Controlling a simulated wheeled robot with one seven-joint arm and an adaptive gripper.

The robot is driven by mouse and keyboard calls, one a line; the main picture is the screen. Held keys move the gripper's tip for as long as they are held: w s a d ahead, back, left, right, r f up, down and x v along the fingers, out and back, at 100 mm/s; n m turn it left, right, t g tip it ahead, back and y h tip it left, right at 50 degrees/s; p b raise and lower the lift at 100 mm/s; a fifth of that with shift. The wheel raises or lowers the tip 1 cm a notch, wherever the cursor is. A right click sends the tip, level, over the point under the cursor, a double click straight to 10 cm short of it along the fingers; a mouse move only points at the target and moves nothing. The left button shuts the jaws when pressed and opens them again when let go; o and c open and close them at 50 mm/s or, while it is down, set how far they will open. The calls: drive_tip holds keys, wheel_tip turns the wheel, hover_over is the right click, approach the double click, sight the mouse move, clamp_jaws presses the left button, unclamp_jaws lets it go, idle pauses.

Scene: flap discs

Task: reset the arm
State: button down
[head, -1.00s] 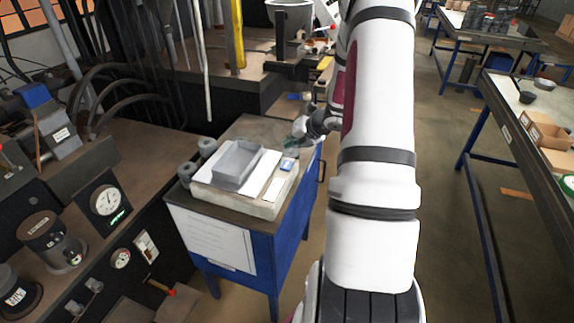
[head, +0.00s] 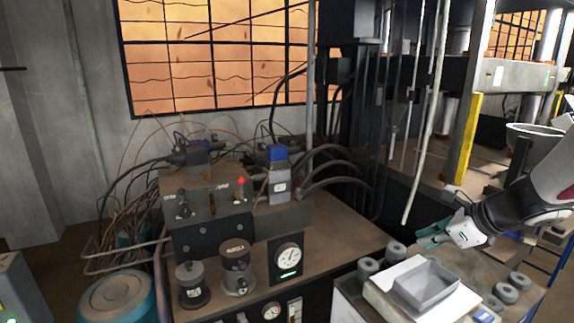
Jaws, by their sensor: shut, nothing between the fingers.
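My gripper (head: 432,236) is at the right of the head view, at the end of my white and black arm. It is shut and empty. It is above the far side of a small work table, behind a grey open tray (head: 426,287). The tray rests on a pale slab (head: 380,283) and looks empty. Flap discs, seen as dark grey rings, stand on the table: two to the left of the tray (head: 368,267) and several to its right (head: 506,293). The gripper is apart from the tray; whether it touches the table cannot be told.
A bench with gauges (head: 288,258), valve blocks and thick hoses fills the left and middle. A pale hanging rod (head: 424,130) comes down near my gripper. A yellow post (head: 467,140) and a metal bowl (head: 535,140) stand behind. A blue-green drum (head: 118,298) is at lower left.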

drive_tip(key=s+a+r+n+g, duration=0.1)
drive_tip(key=s+a+r+n, duration=0.3)
drive_tip(key=s+a+n, duration=0.3)
drive_tip(key=s+a+r+n+g, duration=0.1)
drive_tip(key=s+a+r+n, duration=0.3)
drive_tip(key=a+n, duration=0.4)
drive_tip(key=s+a+r+n+h+b, duration=0.1)
drive_tip(key=s+n+h, duration=0.2)
drive_tip(key=s+n, duration=0.9)
drive_tip(key=shift+s+n, duration=0.25)
drive_tip(key=shift+n, duration=0.25)
